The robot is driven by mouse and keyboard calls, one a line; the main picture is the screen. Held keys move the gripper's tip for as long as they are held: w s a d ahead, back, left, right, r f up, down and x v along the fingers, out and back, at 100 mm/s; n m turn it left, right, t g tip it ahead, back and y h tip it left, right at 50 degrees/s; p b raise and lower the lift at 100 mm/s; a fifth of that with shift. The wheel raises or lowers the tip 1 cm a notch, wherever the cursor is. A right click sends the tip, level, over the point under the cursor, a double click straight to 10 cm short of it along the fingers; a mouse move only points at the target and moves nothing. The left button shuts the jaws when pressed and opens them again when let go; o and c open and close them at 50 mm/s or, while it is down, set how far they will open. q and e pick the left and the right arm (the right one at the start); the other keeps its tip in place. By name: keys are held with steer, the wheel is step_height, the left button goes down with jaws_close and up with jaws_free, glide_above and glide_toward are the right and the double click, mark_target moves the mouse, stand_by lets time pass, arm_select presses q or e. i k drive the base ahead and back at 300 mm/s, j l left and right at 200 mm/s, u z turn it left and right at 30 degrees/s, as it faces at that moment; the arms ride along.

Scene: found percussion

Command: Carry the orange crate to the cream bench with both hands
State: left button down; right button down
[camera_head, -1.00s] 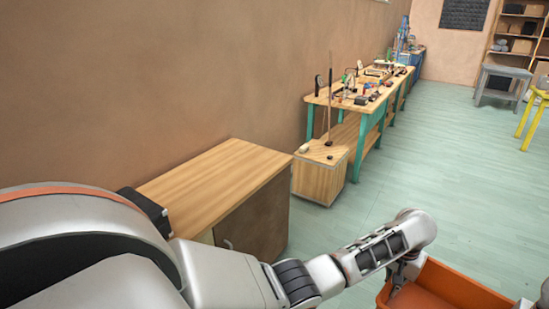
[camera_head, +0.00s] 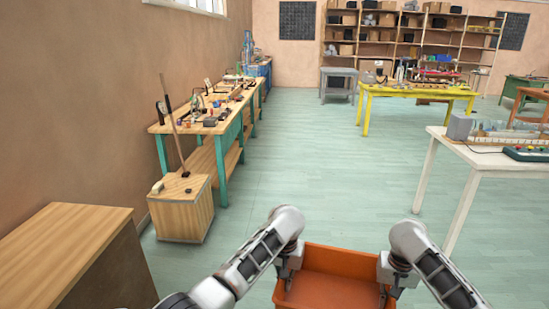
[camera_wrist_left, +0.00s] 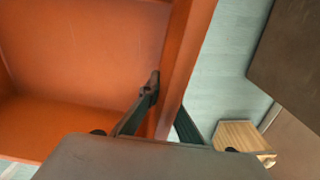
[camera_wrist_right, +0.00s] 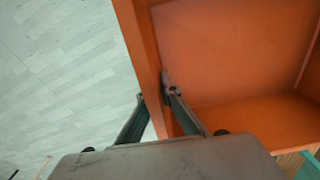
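The orange crate (camera_head: 330,258) is at the bottom centre of the head view, with its near part cut off. It appears empty where its inside shows. My left gripper (camera_head: 287,273) is shut on its left wall; in the left wrist view (camera_wrist_left: 168,98) one finger is inside and one outside the wall. My right gripper (camera_head: 388,284) is shut on the right wall, which also lies between the fingers in the right wrist view (camera_wrist_right: 152,90). The crate appears held above the floor. The cream bench (camera_head: 475,157) stands at the right, with items on top.
A wooden cabinet (camera_head: 55,245) is close at the left, with a small wooden box (camera_head: 182,214) beyond it. A teal-legged workbench (camera_head: 215,128) lines the left wall. A yellow table (camera_head: 417,90) stands farther back. The green floor (camera_head: 315,180) ahead is clear.

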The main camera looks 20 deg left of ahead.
mark_target(42, 261)
steer(key=i+u, duration=0.1)
steer(key=i, duration=0.65)
steer(key=i+l+u, duration=0.1)
steer(key=i, duration=0.6)
steer(key=u, duration=2.7)
